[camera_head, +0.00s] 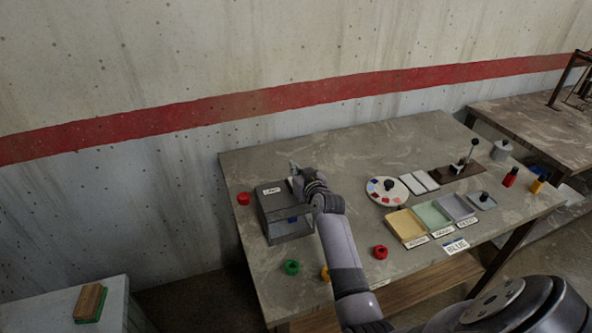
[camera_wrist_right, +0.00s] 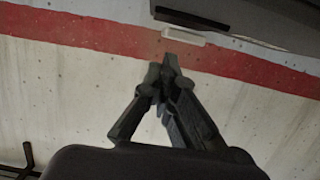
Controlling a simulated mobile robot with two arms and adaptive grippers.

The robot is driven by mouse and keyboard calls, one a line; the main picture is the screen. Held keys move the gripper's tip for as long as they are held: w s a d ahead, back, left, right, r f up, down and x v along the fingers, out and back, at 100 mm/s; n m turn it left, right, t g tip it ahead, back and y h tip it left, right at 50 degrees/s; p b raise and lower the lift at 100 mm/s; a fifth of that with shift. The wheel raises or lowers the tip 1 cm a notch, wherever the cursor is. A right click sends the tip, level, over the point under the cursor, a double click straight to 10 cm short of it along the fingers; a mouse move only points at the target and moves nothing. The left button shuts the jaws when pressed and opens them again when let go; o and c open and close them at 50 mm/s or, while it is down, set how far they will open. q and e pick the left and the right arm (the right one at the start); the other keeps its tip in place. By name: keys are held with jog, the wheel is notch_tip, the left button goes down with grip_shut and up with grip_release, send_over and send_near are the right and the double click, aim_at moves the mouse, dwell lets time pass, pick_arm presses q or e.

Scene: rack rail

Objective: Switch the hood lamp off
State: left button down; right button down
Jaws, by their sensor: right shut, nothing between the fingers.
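The hood (camera_head: 288,229) is a dark grey box at the left part of the table, with an open or glassy front and a small white label (camera_head: 271,190) on top. Contact is unclear. My left gripper is out of view.
On the table (camera_head: 345,152) are a red piece (camera_head: 243,198), a green ring (camera_head: 291,267), another red piece (camera_head: 380,252), a round palette (camera_head: 387,191) and coloured trays (camera_head: 405,225). A wall stands behind. Bare table lies behind the palette.

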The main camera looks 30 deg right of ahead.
jog(key=shift+f, duration=0.4)
jog(key=shift+w+f+b, duration=0.15)
jog(key=shift+f+b, duration=0.3)
jog(key=shift+f, duration=0.1)
jog(key=shift+r, duration=0.15)
jog(key=shift+v, duration=5.95)
jog(key=shift+d, duration=0.15)
